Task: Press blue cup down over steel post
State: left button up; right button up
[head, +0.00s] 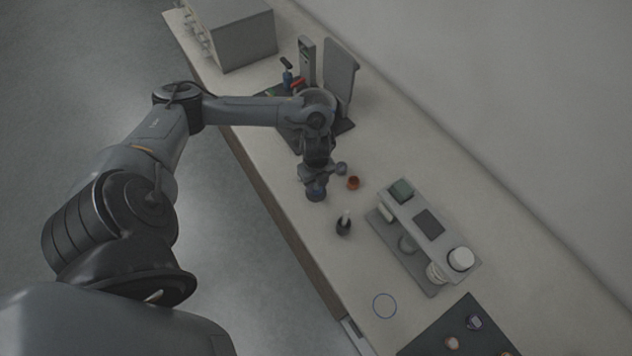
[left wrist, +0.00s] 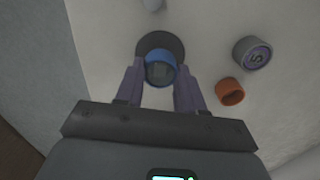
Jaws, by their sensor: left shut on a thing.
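My left gripper (left wrist: 160,82) is shut on the blue cup (left wrist: 160,68), with one purple-grey finger on each side. In the head view, my left gripper (head: 315,176) is over the front part of the bench, and the blue cup (head: 316,193) shows dark blue at its tip. A dark round disc (left wrist: 160,39) shows just beyond the cup in the left wrist view; I cannot tell whether they touch. I cannot make out the steel post there; the cup or gripper may hide it. My right gripper is not in view.
An orange cup (head: 353,183) and a grey cup (left wrist: 252,52) stand close to the gripper. A black piece with a pale upright (head: 344,222) and a grey rack (head: 431,222) stand nearby. A dark mat (head: 430,337) lies beyond. The bench edge is close.

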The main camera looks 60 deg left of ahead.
pick_arm(q)
jog(key=shift+f+b, duration=0.4)
jog(key=shift+f, duration=0.3)
jog(key=o, duration=1.6)
jog(key=shift+r, duration=0.1)
jog(key=shift+r+p, duration=1.95)
jog(key=shift+p, duration=0.25)
jog(key=shift+r+p, duration=2)
jog(key=shift+p, duration=0.05)
